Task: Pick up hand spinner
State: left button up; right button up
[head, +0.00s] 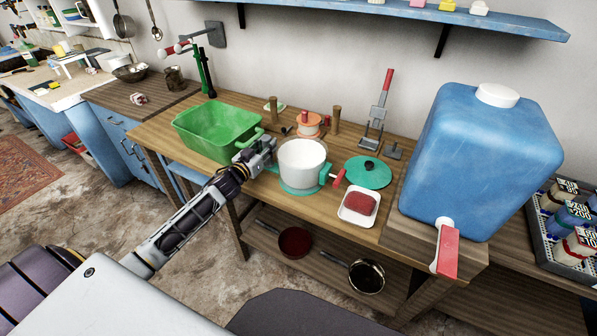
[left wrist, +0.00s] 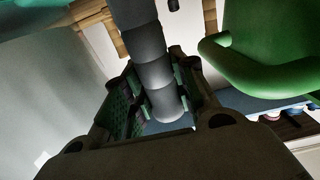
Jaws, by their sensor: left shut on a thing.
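The hand spinner, as I take it, is the white drum (head: 302,158) with a teal base and a red crank on its right side. It stands upright and open-topped on the wooden table (head: 228,172). My left gripper (head: 262,153) is at the drum's left side, between it and the green basin (head: 217,131). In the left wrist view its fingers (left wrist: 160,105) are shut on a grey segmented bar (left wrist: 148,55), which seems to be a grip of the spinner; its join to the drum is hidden. My right gripper is not in view.
The basin's green handle is close to my left gripper. A teal lid (head: 385,177), a white tray (head: 345,214) with a red block (head: 360,204), and a large blue water tank (head: 475,165) stand to the right. Pans lie on the lower shelf.

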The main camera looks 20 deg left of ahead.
pick_arm(q)
jog(key=shift+r, duration=0.15)
grip_shut()
jog(key=shift+r, duration=0.7)
notch_tip(320, 180, up, 7)
jog(key=shift+r+p, duration=0.2)
jog(key=shift+p, duration=0.6)
jog(key=shift+r, duration=0.55)
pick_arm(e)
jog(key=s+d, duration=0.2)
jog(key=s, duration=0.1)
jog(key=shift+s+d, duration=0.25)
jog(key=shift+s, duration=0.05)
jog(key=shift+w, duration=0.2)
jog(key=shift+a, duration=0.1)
